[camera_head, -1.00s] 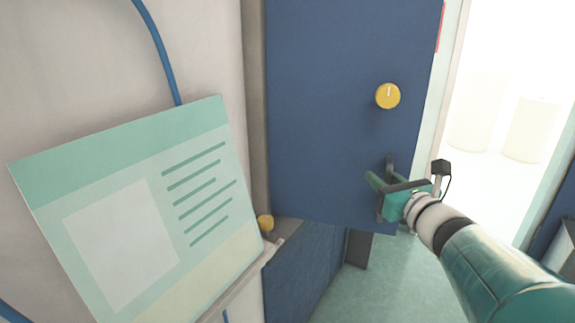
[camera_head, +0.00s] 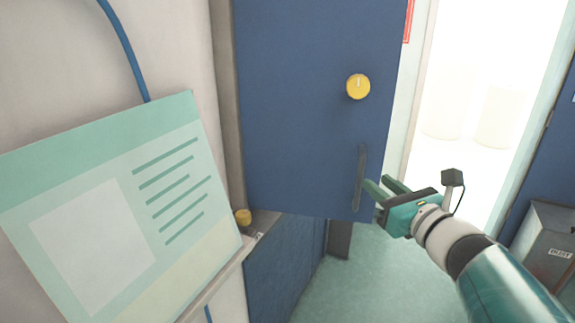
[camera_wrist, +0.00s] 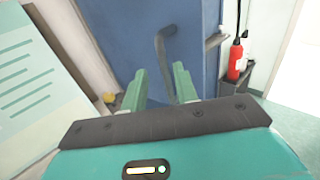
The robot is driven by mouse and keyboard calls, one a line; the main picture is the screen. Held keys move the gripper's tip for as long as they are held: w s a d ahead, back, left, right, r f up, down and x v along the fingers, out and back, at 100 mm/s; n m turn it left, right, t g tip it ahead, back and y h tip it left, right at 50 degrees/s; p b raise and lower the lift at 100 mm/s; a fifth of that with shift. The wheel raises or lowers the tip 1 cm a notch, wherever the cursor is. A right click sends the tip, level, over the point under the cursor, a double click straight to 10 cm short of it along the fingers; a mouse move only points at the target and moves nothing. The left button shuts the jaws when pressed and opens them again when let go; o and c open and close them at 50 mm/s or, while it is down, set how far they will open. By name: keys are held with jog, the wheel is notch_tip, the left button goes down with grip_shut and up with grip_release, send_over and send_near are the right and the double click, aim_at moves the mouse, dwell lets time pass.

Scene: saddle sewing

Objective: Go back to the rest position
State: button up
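My gripper (camera_head: 378,187) is teal and stands just right of the dark door handle (camera_head: 360,178) in the head view. In the wrist view its two fingers (camera_wrist: 160,88) are apart with nothing held between them. The handle (camera_wrist: 163,62) lies beyond the fingertips there, and its lower end runs behind the right finger. The handle is fixed on a blue door (camera_head: 305,130) with a yellow knob (camera_head: 358,87) above it. Whether a fingertip still touches the handle I cannot tell.
A green and white panel (camera_head: 110,215) stands close on the left, with a small yellow knob (camera_head: 243,217) beside it. A bright doorway (camera_head: 480,100) is at the right. A grey bin (camera_head: 546,240) stands at the right edge. A red extinguisher (camera_wrist: 237,60) shows in the wrist view.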

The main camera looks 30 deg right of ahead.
dwell(0.3)
jog(key=w+a+f+n+g+y, duration=0.2)
jog(key=a+f+n+g+y, duration=0.1)
jog(key=a+n, duration=0.45)
jog(key=w+a+f+n+g+y, duration=0.1)
jog(key=a+f+n+g+y, duration=0.25)
jog(key=a+n, duration=0.45)
jog(key=s+a+f+n+g+h, duration=0.2)
jog(key=s+a+f+n+g, duration=0.1)
jog(key=n, duration=0.8)
jog(key=s+a+f+n+g+h, duration=0.2)
jog(key=a+n, duration=0.4)
jog(key=n, duration=0.4)
jog(key=shift+s+a+f+n+g+h, duration=0.4)
jog(key=shift+s+f, duration=0.2)
jog(key=shift+f, duration=0.25)
jog(key=shift+d, duration=0.1)
